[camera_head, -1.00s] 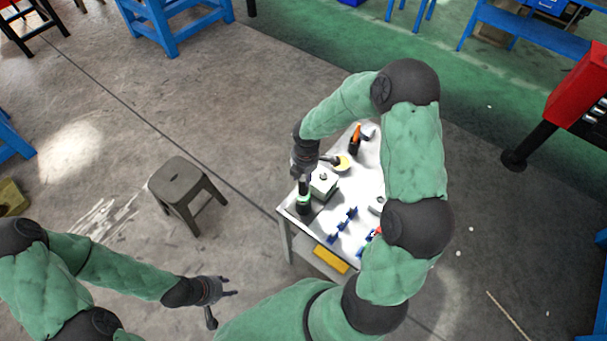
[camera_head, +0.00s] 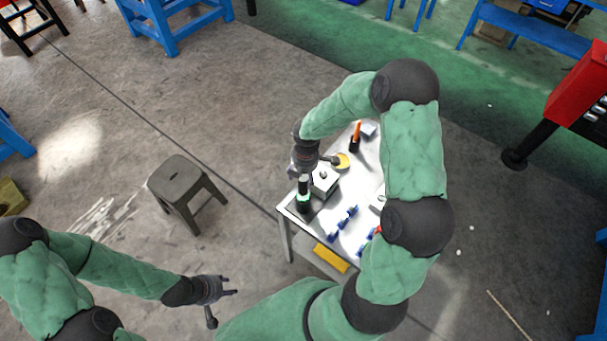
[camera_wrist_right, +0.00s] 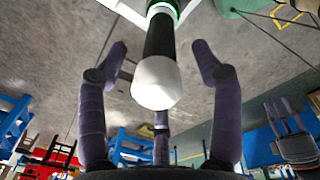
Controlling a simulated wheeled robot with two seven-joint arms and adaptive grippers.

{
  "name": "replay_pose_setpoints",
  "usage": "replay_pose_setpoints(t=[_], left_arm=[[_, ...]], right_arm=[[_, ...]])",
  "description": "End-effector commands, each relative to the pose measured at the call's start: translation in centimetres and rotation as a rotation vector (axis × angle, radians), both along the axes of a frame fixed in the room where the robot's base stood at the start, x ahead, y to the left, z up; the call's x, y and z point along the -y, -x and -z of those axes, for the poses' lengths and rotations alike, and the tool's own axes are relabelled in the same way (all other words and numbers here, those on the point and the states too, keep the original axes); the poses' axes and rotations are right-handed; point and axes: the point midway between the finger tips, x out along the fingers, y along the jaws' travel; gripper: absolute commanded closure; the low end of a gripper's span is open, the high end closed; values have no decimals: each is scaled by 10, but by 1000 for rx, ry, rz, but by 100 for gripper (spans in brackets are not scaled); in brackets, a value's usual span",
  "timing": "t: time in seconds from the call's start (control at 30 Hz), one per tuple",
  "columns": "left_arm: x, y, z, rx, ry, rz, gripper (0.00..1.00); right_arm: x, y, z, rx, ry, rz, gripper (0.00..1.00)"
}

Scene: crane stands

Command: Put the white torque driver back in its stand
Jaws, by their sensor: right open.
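The torque driver, with a white end cap (camera_wrist_right: 157,82), a black body and a green-lit ring, lies between the spread fingers of my right gripper (camera_wrist_right: 160,65) in the right wrist view. Gaps show on both sides of it. In the head view a black upright tool with a green ring (camera_head: 303,198) stands at the table's left corner, just below my right gripper (camera_head: 297,172). A dark base shows under it; I cannot tell whether this is its stand. My left gripper (camera_head: 228,287) is open and empty, away from the table.
The white table (camera_head: 345,185) carries a grey box (camera_head: 324,180), a yellow round piece (camera_head: 342,161), an orange-and-black tool (camera_head: 355,138) and blue holders (camera_head: 343,222). My right arm hides its right side. A grey stool (camera_head: 178,186) stands left on open floor.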

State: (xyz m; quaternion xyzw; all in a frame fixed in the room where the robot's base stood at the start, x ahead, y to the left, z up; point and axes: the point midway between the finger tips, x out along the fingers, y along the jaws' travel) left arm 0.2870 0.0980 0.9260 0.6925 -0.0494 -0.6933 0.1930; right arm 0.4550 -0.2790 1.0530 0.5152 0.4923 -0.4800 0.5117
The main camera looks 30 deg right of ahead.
Motion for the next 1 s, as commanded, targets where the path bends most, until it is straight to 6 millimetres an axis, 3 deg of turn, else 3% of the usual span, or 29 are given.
replay_pose_setpoints(t=[0.7, 1.0], left_arm=[[0, 0, -40, 0, 0, 0, 60], [0, 0, -41, 0, 0, 0, 60]], right_arm=[[1, 2, -48, 2, 1, 0, 34], [1, 2, -50, 1, 0, 0, 34]])
